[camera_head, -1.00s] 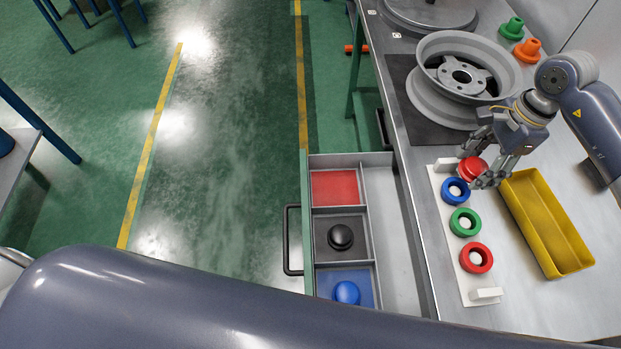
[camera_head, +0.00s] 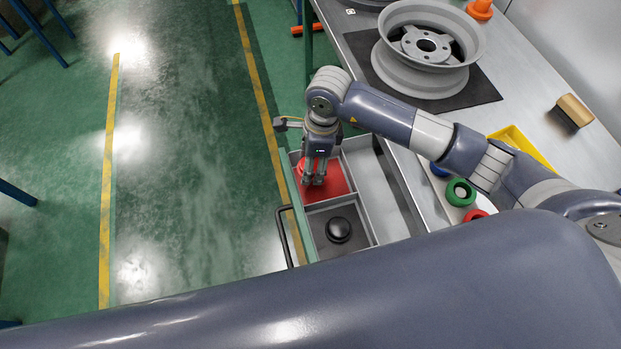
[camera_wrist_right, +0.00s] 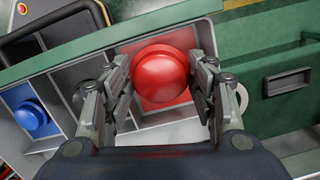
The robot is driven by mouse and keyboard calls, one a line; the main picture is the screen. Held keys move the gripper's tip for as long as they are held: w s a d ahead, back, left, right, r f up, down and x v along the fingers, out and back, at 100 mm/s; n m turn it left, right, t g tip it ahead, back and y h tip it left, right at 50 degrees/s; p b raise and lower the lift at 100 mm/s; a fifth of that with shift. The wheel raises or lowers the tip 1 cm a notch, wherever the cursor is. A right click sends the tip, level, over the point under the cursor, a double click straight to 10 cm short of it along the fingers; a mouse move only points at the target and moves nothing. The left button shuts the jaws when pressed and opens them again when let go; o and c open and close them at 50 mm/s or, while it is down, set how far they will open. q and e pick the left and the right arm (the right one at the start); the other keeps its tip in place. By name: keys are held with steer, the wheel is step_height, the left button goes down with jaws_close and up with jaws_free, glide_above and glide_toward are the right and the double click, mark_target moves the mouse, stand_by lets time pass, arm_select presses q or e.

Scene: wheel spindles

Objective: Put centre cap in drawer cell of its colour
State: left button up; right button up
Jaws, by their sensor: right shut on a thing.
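My right gripper (camera_head: 314,181) reaches down over the red drawer cell (camera_head: 337,180), the one farthest back. In the right wrist view its fingers (camera_wrist_right: 163,82) are shut on the sides of a round red centre cap (camera_wrist_right: 160,72), with the red cell floor under it. I cannot tell whether the cap touches the floor. The black cap (camera_head: 339,229) sits in the dark cell in front. The blue cap (camera_wrist_right: 31,117) sits in the blue cell in the right wrist view. My left gripper is not in view.
The open drawer has a bare grey side compartment (camera_head: 383,190). The bench beside it carries a grey wheel rim (camera_head: 425,75), a green ring (camera_head: 460,192), a yellow tray (camera_head: 522,143) partly behind my right arm, and a wooden-backed brush (camera_head: 574,110).

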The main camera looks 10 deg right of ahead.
mark_target(316, 164)
step_height(316, 164, down, 4)
steer(key=shift+f+b, duration=0.15)
steer(key=shift+b, duration=0.8)
steer(key=shift+w+f+b, duration=0.1)
steer(key=shift+f+b, duration=0.9)
steer(key=shift+f, duration=0.65)
steer(key=shift+f, duration=0.15)
steer(key=o, duration=0.9)
steer(key=r+p, duration=0.2)
steer(key=r, duration=0.1)
steer(key=r+p, duration=0.2)
steer(key=r, duration=0.2)
steer(key=d+r+p, duration=0.1)
steer(key=r+p, duration=0.2)
steer(key=r, duration=0.1)
steer(key=shift+d, duration=0.1)
steer(key=shift+s+d+r, duration=0.1)
steer(key=shift+s+r, duration=0.1)
steer(key=shift+r, duration=0.45)
